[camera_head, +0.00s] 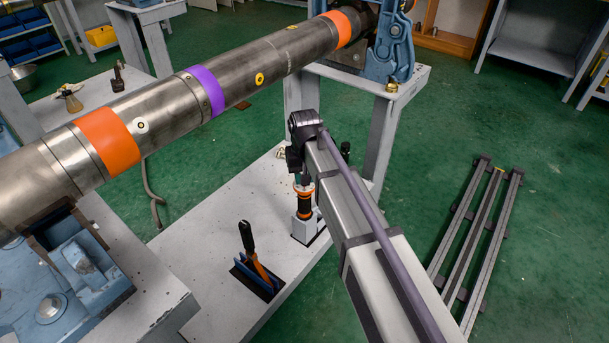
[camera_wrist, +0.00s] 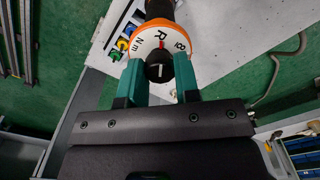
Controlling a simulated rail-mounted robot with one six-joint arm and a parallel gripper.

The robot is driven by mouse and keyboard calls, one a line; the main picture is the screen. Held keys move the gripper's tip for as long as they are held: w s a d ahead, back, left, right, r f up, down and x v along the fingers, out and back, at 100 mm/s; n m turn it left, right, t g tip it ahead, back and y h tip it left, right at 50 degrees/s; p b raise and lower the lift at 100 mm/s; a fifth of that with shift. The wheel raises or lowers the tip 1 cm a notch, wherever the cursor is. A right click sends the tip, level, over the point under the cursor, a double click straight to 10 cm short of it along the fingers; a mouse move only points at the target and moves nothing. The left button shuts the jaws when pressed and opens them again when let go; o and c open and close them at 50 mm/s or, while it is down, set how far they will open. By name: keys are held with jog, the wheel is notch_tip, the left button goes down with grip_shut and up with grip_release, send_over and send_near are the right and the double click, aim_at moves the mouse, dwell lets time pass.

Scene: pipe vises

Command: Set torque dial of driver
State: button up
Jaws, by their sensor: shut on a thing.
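The driver (camera_head: 304,203) stands upright in a grey holder (camera_head: 306,229) on the white bench, with an orange band around it. In the wrist view its torque dial (camera_wrist: 147,45) is a white disc with an orange rim, marked "R", "N.m" and "18", with a red mark near the "R". A black knob (camera_wrist: 159,70) with a white line sits in front of the dial. My gripper (camera_wrist: 159,72) is shut on this knob, with one green finger on each side. In the head view my arm and gripper (camera_head: 300,178) partly cover the driver's top.
A long steel pipe (camera_head: 160,103) with orange and purple bands crosses above the bench, in blue vises (camera_head: 393,50). Dark rails (camera_head: 478,240) lie on the green floor at right.

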dwell(0.5)
jog(key=o, duration=0.9)
jog(key=shift+o, duration=0.2)
notch_tip(320, 180, up, 11)
jog(key=p, duration=1)
jog(key=shift+p, duration=0.4)
jog(key=shift+f, duration=0.1)
